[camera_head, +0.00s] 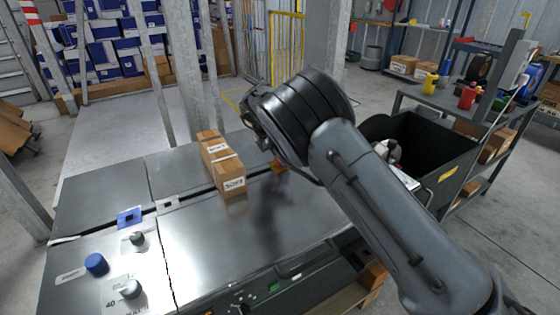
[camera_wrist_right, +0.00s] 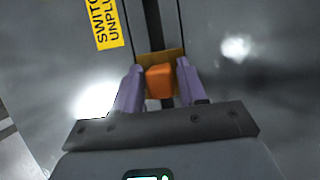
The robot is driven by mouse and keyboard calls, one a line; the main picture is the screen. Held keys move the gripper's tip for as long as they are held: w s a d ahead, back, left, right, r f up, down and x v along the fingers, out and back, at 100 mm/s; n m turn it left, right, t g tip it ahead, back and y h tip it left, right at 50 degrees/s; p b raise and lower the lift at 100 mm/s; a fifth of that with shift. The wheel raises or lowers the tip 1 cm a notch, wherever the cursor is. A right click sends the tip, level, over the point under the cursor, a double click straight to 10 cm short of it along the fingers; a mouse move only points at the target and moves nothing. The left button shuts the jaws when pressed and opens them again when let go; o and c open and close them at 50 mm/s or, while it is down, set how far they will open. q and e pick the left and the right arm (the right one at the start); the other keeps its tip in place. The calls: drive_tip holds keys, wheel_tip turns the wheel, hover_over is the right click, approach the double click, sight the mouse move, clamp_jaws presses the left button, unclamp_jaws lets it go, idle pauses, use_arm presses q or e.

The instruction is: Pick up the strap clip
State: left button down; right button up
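A small orange piece (camera_wrist_right: 159,80), which I take to be the strap clip, sits between the two purple fingers of my right gripper (camera_wrist_right: 159,78) in the right wrist view. A flat tan-yellow part shows just behind it. One finger stands on each side, very close to the piece; whether they touch it is not clear. In the head view the orange piece (camera_head: 278,165) shows below my right wrist, over the metal worktop (camera_head: 215,245), and my arm hides most of the gripper. My left gripper is not in view.
A cardboard box (camera_head: 222,165) stands on the worktop left of my gripper. A dark slot runs along the worktop. Blue and grey knobs (camera_head: 96,264) are at the front left. A black bin (camera_head: 440,150) is at the right, beyond my forearm.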

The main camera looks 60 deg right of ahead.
drive_tip(key=c, duration=0.6)
drive_tip(key=shift+r+p, duration=0.35)
drive_tip(key=shift+r, duration=0.1)
drive_tip(key=r+p, duration=0.3)
drive_tip(key=r, duration=0.1)
drive_tip(key=shift+s+r, duration=0.1)
drive_tip(key=shift+s, duration=0.25)
drive_tip(key=shift+s+d+r+p, duration=0.1)
drive_tip(key=shift+s+r+p, duration=0.85)
drive_tip(key=shift+s, duration=0.9)
drive_tip(key=shift+s+d+r+p, duration=0.1)
drive_tip(key=shift+s+r+p, duration=0.85)
drive_tip(key=shift+s, duration=0.85)
drive_tip(key=shift+s+r+p, duration=0.8)
drive_tip(key=shift+s+r, duration=0.25)
drive_tip(key=shift+s, duration=0.8)
